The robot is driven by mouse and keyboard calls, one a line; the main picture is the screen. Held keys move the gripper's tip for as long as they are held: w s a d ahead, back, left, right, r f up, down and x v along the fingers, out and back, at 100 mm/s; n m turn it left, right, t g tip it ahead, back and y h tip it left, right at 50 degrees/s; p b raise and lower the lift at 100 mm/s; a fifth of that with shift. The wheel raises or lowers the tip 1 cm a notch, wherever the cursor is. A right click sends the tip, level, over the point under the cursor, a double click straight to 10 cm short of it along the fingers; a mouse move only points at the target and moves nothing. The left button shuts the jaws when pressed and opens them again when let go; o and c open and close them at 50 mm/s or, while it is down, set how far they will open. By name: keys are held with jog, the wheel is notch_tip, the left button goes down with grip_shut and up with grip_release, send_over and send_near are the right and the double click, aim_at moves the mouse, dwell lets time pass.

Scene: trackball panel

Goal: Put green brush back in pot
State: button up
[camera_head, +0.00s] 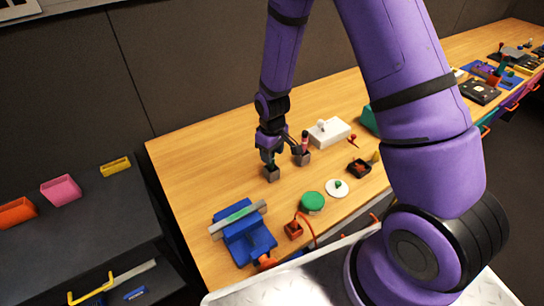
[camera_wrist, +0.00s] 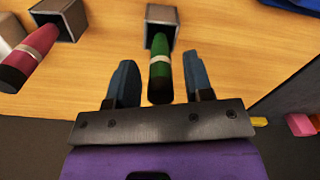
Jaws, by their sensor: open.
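The green brush (camera_wrist: 160,72), with a pale band and a black end, stands between my gripper's two blue fingers in the wrist view. Its far end overlaps the opening of a grey square pot (camera_wrist: 161,14), and it appears to stand in that pot. My gripper (camera_wrist: 159,64) is open, with a gap on each side of the brush. In the head view my gripper (camera_head: 278,153) is low over the table, right above the grey pot (camera_head: 271,173). The green brush is mostly hidden there.
A second grey pot (camera_head: 304,159) with a pink brush (camera_wrist: 40,48) stands close beside. A white box (camera_head: 328,131) is behind it. A blue device (camera_head: 243,238), a green round thing (camera_head: 312,201) and a white disc (camera_head: 337,188) are nearer the table's front. The table's back left is clear.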

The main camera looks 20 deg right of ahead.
notch_tip(320, 180, up, 11)
jog(key=shift+f, duration=0.1)
jog(key=s+d+r+m+t, duration=0.15)
jog(key=s+r, duration=0.25)
jog(key=r, duration=0.6)
jog(key=s+d+r+m+t, duration=0.1)
jog(key=s+d+r, duration=0.3)
jog(key=r, duration=0.6)
jog(key=s+r+m+t, duration=0.1)
jog(key=s+r, duration=0.3)
jog(key=s, duration=0.4)
jog(key=s+d+r+m+t, duration=0.1)
jog(key=s+r, duration=0.3)
jog(key=s, duration=0.5)
jog(key=shift+d+r+m+t, duration=0.15)
jog(key=shift+r+m+t, duration=0.25)
jog(key=shift+m, duration=0.25)
